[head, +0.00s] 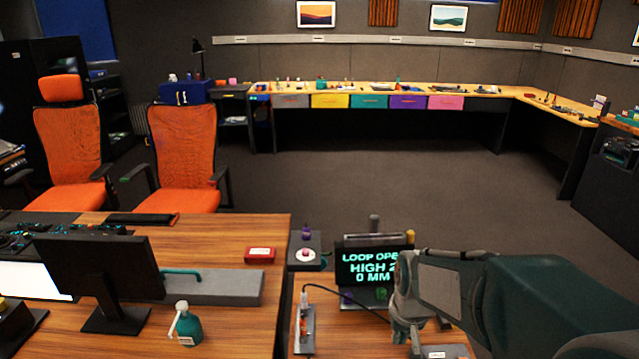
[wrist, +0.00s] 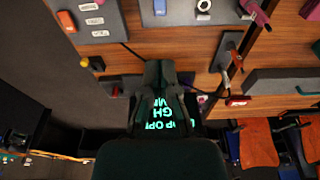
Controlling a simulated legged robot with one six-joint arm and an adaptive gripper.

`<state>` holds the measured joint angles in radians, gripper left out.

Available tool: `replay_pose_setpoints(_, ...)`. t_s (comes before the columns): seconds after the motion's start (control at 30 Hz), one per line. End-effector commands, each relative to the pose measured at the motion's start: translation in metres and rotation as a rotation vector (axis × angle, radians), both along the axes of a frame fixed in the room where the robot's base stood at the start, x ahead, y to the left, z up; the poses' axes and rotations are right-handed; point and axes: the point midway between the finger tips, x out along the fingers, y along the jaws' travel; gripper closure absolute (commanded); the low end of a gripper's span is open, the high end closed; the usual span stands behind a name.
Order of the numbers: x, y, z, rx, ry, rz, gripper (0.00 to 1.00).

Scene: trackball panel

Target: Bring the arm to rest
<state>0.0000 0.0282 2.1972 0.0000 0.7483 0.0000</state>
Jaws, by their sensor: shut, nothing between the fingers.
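My gripper (head: 408,340) hangs fingers-down at the lower right in the head view, over the wooden desk and in front of a dark display (head: 368,266). The display shows green text, "LOOP OPE", "HIGH 2" and "0 MM"; its right side is partly hidden by my arm. In the wrist view my gripper (wrist: 158,72) points up the picture, its fingers together with nothing between them. Green display text (wrist: 160,112) shows upside down around and behind the fingers. My arm reaches in from the right in the head view.
A grey box with a purple knob (head: 306,233), a socket strip with a cable (head: 304,325), a green spray bottle (head: 187,325), a red box (head: 260,255) and a monitor (head: 98,275) stand on the desks. Orange chairs (head: 184,150) stand behind. The floor (head: 400,185) beyond is clear.

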Motion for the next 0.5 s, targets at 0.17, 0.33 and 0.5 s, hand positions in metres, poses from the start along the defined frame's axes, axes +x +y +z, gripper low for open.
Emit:
replay_pose_setpoints(0.17, -0.035, 0.000, 0.045, 0.000, -0.086, 0.000, 1.00)
replay_pose_setpoints(0.33, -0.072, 0.000, 0.075, 0.000, -0.160, 0.000, 1.00)
replay_pose_setpoints(0.5, -0.110, 0.000, 0.097, 0.000, -0.234, 0.000, 1.00)
